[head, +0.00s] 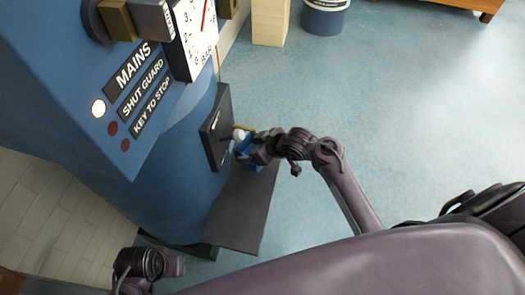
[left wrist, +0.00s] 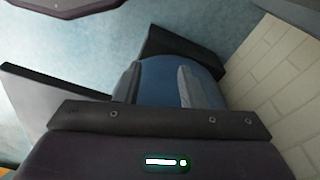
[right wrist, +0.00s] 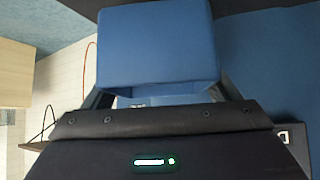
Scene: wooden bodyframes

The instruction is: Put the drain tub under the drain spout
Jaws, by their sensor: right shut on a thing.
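The drain tub appears to be the small blue box (right wrist: 158,48) between the fingers of my right gripper (right wrist: 160,95), which is shut on it. In the head view my right gripper (head: 256,150) holds this blue tub (head: 243,147) close to a dark upright plate (head: 214,128) on the blue machine.
The blue machine (head: 150,190) carries a panel with labels and a dial (head: 196,35). A dark flat shelf (head: 240,212) juts out low beside it. A blue bin (head: 323,18) and a wooden block (head: 270,22) stand at the back. The floor to the right is clear.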

